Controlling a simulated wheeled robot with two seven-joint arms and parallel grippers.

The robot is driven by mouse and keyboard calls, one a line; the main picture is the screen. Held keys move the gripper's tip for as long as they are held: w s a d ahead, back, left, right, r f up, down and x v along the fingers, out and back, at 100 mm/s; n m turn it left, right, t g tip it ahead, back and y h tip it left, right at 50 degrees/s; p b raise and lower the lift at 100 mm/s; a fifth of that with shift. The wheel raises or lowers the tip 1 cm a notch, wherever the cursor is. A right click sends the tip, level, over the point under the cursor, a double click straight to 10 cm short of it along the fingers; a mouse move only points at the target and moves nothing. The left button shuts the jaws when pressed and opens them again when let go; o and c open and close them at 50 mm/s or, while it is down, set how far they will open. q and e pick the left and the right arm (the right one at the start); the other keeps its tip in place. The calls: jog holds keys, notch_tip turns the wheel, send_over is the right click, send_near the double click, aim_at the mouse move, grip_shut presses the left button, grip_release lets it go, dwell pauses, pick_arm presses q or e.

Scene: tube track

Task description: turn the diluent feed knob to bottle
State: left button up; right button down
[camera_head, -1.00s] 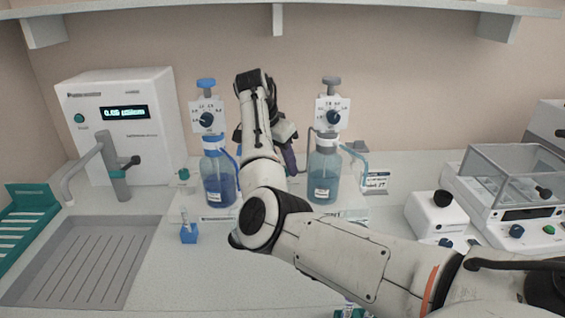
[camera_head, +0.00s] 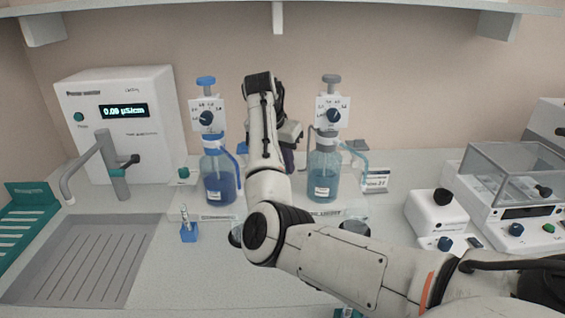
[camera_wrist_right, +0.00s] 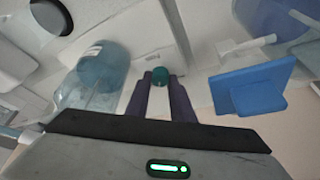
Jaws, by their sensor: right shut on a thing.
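A small teal knob (camera_wrist_right: 160,75) sits between the purple fingertips of my right gripper (camera_wrist_right: 161,82) in the right wrist view. The gripper is shut on it. No feed label or knob setting is readable. In the head view my right arm reaches between the two bottles and hides this knob. The purple fingers (camera_head: 289,158) show just left of the light blue bottle (camera_head: 322,172), which also shows left of the fingers in the wrist view (camera_wrist_right: 102,78). My left gripper is not in view.
A dark blue bottle (camera_head: 218,178) stands left of my arm, with another teal knob (camera_head: 183,172) beside it. Both bottles have dial-faced dispensers on top. A blue stand (camera_head: 188,236) is on the counter. A white meter (camera_head: 120,145) and grey sink tray (camera_head: 85,265) are at left.

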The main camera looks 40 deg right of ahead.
jog(key=shift+n, duration=0.3)
jog(key=shift+r, duration=0.1)
jog(key=c, duration=1.5)
grip_release()
jog(key=shift+c, duration=0.2)
jog(key=b+v, duration=0.1)
jog(key=v, duration=0.9)
jog(key=shift+r, duration=0.15)
jog(key=shift+s, duration=0.1)
